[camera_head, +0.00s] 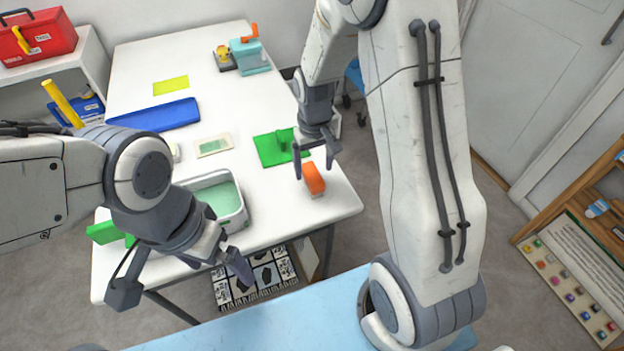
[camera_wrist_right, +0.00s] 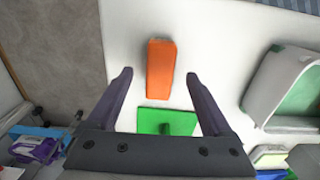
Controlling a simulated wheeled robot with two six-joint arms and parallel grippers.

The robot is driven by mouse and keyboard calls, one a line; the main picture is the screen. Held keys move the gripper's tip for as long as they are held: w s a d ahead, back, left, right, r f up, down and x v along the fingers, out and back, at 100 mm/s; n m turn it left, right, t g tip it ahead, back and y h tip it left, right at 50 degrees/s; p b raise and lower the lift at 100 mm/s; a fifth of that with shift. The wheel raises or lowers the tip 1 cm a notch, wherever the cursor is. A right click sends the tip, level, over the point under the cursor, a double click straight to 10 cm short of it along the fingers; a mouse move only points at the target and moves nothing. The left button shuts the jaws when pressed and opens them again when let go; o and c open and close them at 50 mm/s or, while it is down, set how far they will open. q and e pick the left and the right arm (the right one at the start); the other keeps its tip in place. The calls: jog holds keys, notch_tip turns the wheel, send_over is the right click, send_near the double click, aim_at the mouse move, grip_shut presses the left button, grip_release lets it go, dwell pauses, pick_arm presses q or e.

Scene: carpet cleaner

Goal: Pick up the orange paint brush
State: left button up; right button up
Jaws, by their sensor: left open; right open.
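The orange paint brush (camera_head: 313,178) lies on the white table near its right front corner. In the right wrist view the orange brush (camera_wrist_right: 160,68) sits ahead of and between the fingers, apart from both. My right gripper (camera_head: 316,160) is open and empty, above the table over the brush; it also shows in the right wrist view (camera_wrist_right: 161,90). My left gripper (camera_head: 183,280) is open and empty, in front of the table's front edge near the tub.
A green piece (camera_head: 268,150) lies just behind the brush. A white tub with green contents (camera_head: 238,217) stands left of it. A blue bar (camera_head: 155,116), a yellow sheet (camera_head: 170,85) and a teal box (camera_head: 250,58) are further back. A light blue surface (camera_head: 270,320) is in front.

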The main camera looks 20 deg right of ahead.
aim_at(314, 177)
jog(key=f, duration=0.4)
jog(key=shift+s+f, duration=0.25)
jog(key=shift+f, duration=0.1)
grip_shut()
jog(key=shift+r, duration=0.1)
